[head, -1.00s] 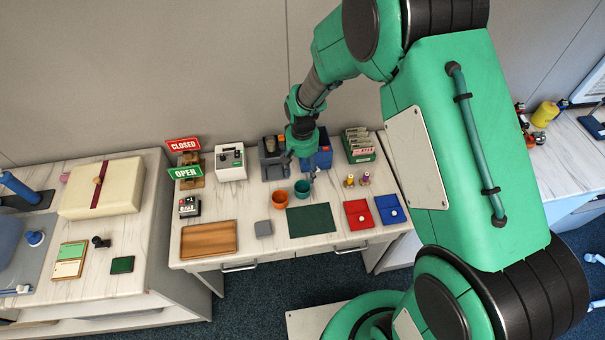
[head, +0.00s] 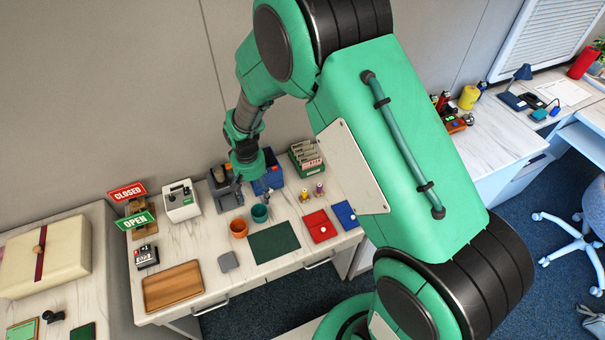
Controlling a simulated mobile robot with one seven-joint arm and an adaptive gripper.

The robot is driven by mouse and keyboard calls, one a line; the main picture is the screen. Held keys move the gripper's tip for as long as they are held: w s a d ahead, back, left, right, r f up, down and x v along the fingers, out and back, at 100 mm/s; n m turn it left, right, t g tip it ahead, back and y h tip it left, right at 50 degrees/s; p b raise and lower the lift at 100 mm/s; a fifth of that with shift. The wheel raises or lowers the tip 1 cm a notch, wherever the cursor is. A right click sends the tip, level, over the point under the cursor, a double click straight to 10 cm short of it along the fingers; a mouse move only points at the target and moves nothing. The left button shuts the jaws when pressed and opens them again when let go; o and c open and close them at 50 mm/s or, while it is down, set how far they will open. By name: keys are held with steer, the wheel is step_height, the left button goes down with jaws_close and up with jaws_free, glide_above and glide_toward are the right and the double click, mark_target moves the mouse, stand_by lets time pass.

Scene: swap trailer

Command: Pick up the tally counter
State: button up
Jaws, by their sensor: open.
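A small dark block with a row of white number windows (head: 146,256), which looks like the tally counter, sits on the left part of the white bench in the head view. It stands below the OPEN sign and above the wooden tray. My gripper (head: 238,190) is open and points down over the back middle of the bench, to the right of the counter and well apart from it. It is above and behind the orange and teal cups. Its fingertips are small in the picture, and I see nothing held between them.
A wooden tray (head: 172,287) and a green mat (head: 274,243) lie in front. Bare bench shows between counter and cups.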

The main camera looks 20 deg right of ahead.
steer(key=s+d+r+t, duration=0.1)
steer(key=s+d+r, duration=0.15)
steer(key=r, duration=0.65)
steer(key=s+d+r+t, duration=0.1)
steer(key=s+r, duration=0.2)
steer(key=r, duration=0.5)
steer(key=s+d+r+t, duration=0.1)
steer(key=s+d+r, duration=0.15)
steer(key=r, duration=0.65)
steer(key=s+d+r+t, duration=0.1)
steer(key=s+d+r, duration=0.1)
steer(key=s+r, duration=0.4)
steer(key=s+d+r+t, duration=0.1)
steer(key=s+r, duration=0.5)
steer(key=s, duration=0.9)
steer(key=shift+d+r+t, duration=0.3)
steer(key=shift+d+r, duration=0.1)
steer(key=shift+d, duration=0.05)
steer(key=shift+o, duration=1.3)
